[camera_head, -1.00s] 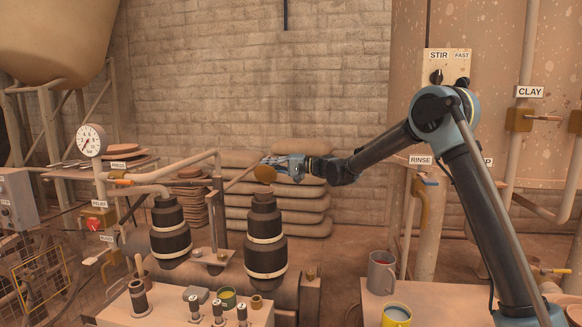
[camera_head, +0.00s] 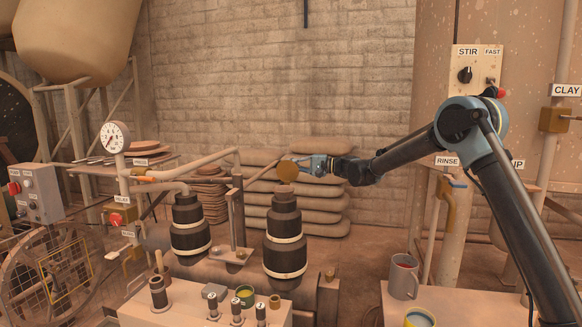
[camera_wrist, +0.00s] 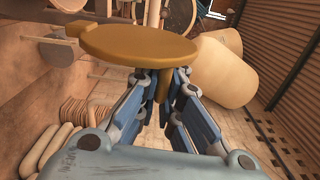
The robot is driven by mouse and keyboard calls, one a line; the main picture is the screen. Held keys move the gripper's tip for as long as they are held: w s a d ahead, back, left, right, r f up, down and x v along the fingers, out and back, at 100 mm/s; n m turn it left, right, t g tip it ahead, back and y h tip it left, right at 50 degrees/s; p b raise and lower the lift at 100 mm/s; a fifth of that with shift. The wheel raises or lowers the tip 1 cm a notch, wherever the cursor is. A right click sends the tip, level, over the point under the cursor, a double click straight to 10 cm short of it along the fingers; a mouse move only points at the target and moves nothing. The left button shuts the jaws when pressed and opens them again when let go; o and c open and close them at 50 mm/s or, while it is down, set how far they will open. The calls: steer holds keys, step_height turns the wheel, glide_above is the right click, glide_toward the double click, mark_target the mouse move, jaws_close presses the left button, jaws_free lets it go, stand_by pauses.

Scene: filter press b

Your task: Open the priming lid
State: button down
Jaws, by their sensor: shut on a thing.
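A round, flat, brown-ochre lid (camera_head: 287,170) is just above the top of the right black banded cylinder (camera_head: 285,235). I cannot tell whether it touches the cylinder or where it is hinged. My gripper (camera_head: 303,163) is at the lid's right side. In the wrist view the lid (camera_wrist: 140,43) spans the upper middle as a wide disc with a small tab at its left edge. There my gripper (camera_wrist: 163,85) is shut on a brown piece beneath the lid's near rim, partly hidden by the fingers.
A sloping bar (camera_head: 262,172) runs close left of the lid. A second black cylinder (camera_head: 189,230) stands to the left, and a post (camera_head: 236,215) lies between them. Stacked pale sacks (camera_head: 325,205) are behind. A grey mug (camera_head: 403,276) stands at lower right.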

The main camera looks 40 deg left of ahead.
steer(key=c, duration=1.7)
jaws_free()
steer(key=shift+f, duration=0.1)
steer(key=v, duration=1.2)
steer(key=shift+w, duration=0.1)
